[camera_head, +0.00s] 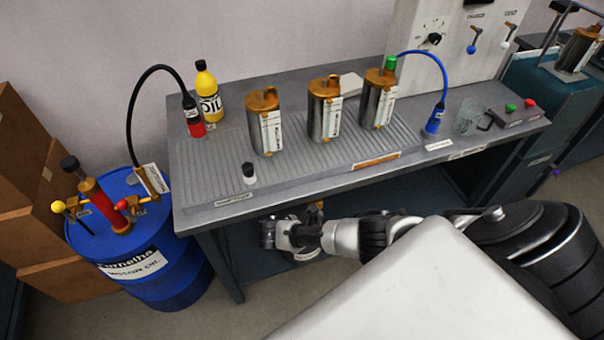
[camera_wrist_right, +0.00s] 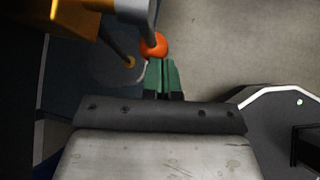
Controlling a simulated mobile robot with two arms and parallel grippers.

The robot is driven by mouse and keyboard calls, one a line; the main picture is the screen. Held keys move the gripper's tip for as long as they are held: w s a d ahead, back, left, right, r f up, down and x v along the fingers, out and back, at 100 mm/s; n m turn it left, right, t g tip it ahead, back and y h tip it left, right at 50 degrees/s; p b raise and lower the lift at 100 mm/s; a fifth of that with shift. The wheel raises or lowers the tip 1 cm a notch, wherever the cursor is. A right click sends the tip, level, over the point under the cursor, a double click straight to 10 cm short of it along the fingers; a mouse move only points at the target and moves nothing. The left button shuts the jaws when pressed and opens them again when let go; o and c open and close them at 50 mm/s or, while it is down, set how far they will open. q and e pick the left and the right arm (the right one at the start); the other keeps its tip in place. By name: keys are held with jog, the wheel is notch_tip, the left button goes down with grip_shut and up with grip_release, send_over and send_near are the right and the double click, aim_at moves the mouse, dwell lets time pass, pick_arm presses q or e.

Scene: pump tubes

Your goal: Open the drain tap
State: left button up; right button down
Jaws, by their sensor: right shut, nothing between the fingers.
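In the right wrist view, a round orange knob (camera_wrist_right: 154,46) sits at the end of a grey lever (camera_wrist_right: 140,18). A yellow-brass body (camera_wrist_right: 75,18) is beside it at upper left; this looks like the drain tap. My right gripper (camera_wrist_right: 163,77) has its green fingers shut together and empty, with the tips right at the knob's lower side. I cannot tell whether they touch it. In the head view, my right gripper (camera_head: 272,234) is at the bench's front edge, and the knob cannot be made out there. My left gripper is not in view.
The grey bench (camera_head: 225,213) carries a ribbed tray (camera_head: 215,165) with several brass-topped metal cylinders. A blue oil drum (camera_head: 180,265) with a red pump (camera_head: 100,200) stands at left. A round container (camera_wrist_right: 115,65) shows below the lever. Bare floor lies at right in the wrist view.

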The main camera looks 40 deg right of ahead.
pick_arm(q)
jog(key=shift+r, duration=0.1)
pick_arm(e)
jog(key=shift+s+d+f, duration=0.2)
jog(key=shift+s+d, duration=0.05)
jog(key=shift+d, duration=0.05)
dwell(0.4)
